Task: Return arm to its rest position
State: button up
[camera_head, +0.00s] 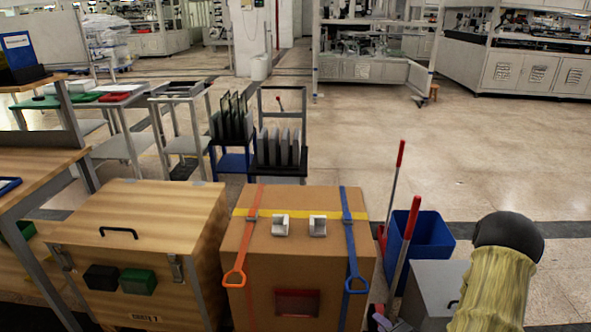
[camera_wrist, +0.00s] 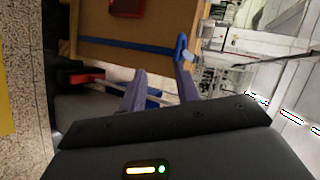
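My gripper (camera_wrist: 160,88) shows in the wrist view, with its two purple-grey fingers apart and nothing visible between them. Beyond the fingers is the side of a cardboard box (camera_wrist: 120,25) with a blue strap (camera_wrist: 130,43). The strap's blue handle (camera_wrist: 181,46) appears just beyond the right finger; I cannot tell whether they touch. In the head view, the box (camera_head: 270,250) stands upright with an orange strap and a blue strap over it.
A wooden crate (camera_head: 140,230) stands left of the box. To the right are a blue bin (camera_head: 430,238), red-handled tools (camera_head: 408,240), a grey box (camera_head: 432,285) and a yellowish, black-topped shape (camera_head: 498,280). Carts (camera_head: 280,168) stand behind. Open floor lies at the back right.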

jog(key=s+a+r+n+g+h, duration=0.2)
jog(key=s+a+r+n+g, duration=0.1)
jog(key=r+n, duration=0.15)
jog(key=s+a+r+n+g+h+p, duration=0.1)
jog(key=s+a+r+n+g, duration=0.25)
jog(key=r, duration=0.25)
jog(key=s+a+r+n+g+h, duration=0.2)
jog(key=s+r+n+g, duration=0.15)
jog(key=r, duration=0.25)
jog(key=w+p+v, duration=0.2)
jog(key=p+v, duration=0.9)
jog(key=w+r+p+v, duration=0.1)
jog(key=w+p+v, duration=0.1)
jog(key=p+v, duration=0.9)
jog(key=shift+w+d+p, duration=0.25)
jog(key=shift+d+p, duration=0.05)
jog(key=shift+p, duration=0.3)
jog(key=shift+m, duration=0.25)
jog(key=shift+w+d, duration=0.1)
jog(key=shift+w, duration=0.05)
